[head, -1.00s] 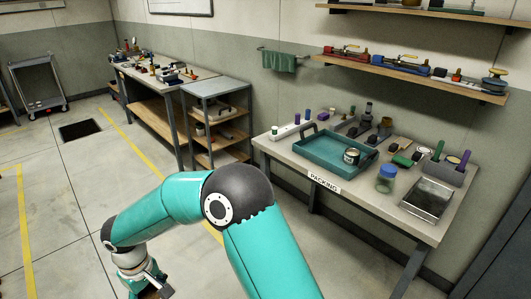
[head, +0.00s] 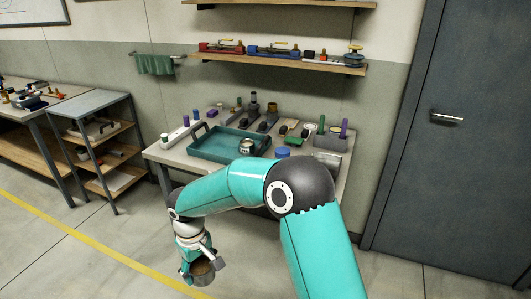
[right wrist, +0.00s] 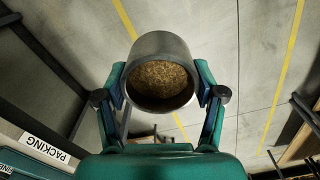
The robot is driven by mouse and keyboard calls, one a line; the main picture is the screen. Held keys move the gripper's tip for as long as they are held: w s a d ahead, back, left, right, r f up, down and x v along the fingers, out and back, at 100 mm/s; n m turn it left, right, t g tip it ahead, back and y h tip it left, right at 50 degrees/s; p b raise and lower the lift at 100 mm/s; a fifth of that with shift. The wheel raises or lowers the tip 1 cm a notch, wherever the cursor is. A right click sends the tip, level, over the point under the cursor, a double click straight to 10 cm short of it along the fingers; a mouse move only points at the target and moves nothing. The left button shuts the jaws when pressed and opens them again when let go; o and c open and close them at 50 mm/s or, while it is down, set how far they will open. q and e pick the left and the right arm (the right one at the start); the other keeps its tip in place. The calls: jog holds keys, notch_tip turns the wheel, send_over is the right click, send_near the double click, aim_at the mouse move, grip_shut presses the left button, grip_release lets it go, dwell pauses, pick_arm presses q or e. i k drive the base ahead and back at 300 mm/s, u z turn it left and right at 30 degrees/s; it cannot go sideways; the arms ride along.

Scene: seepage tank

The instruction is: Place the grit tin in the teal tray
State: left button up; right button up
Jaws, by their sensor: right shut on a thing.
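The grit tin (head: 203,274) is an open grey metal cylinder. My right gripper (head: 200,268) is shut on it, low in front of the bench. In the right wrist view the tin (right wrist: 159,105) sits between the two fingers (right wrist: 162,97), with brown grains inside. The teal tray (head: 213,143) lies on the packing bench, beyond and above the gripper. A small open tin (head: 246,146) stands in the tray's right part, and the rest of its floor looks bare. My left gripper is not in view.
The packing bench (head: 170,153) carries several bottles and tools behind the tray. A blue-lidded jar (head: 283,153) stands right of it, partly behind my arm. A shelf unit (head: 95,102) stands left, and a dark door (head: 440,150) right. Floor in front is clear.

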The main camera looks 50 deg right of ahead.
aim_at(215, 144)
jog(key=u, duration=0.4)
jog(key=i, duration=0.1)
jog(key=z, duration=1.1)
jog(key=k, duration=0.5)
jog(key=z, duration=0.2)
jog(key=i, duration=0.6)
jog(key=z, duration=0.3)
